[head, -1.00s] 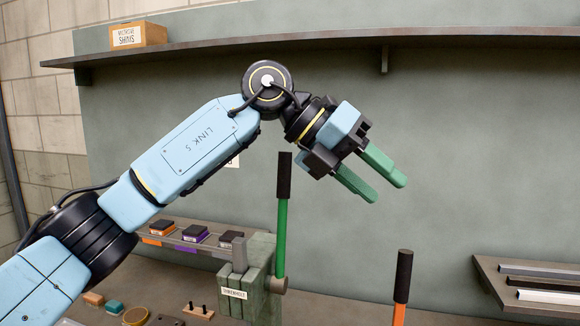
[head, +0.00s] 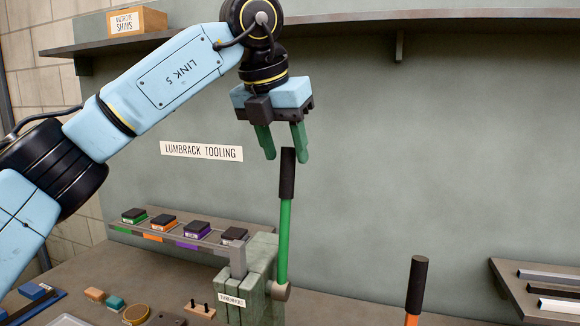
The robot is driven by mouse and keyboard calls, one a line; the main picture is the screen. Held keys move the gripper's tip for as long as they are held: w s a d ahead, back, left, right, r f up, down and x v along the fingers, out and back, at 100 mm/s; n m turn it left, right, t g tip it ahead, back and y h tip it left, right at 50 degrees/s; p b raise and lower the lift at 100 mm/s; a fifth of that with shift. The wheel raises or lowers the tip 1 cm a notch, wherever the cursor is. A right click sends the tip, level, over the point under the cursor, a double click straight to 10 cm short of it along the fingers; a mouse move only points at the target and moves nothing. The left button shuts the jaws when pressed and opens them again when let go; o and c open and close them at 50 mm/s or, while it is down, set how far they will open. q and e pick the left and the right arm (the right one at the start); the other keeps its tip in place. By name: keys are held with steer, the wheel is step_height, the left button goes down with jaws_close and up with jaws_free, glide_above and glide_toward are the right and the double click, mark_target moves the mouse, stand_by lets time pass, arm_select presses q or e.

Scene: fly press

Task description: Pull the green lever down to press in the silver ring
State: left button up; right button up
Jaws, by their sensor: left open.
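The green lever (head: 284,240) stands nearly upright with a black grip (head: 287,175) at its top. It is joined by a pivot to the side of a grey-green press (head: 258,270) with a label on its front. The silver ring cannot be made out. My right gripper is not in view.
An orange lever with a black grip (head: 416,286) stands at the lower right. A tray of coloured blocks (head: 180,234) is left of the press. A wooden shims box (head: 137,21) sits on the long wall shelf (head: 420,33). A rack with bars (head: 540,290) is at right.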

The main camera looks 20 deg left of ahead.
mark_target(290, 167)
arm_select(q)
steer(key=shift+x, duration=2.2)
steer(key=shift+c, duration=0.2)
jaws_close()
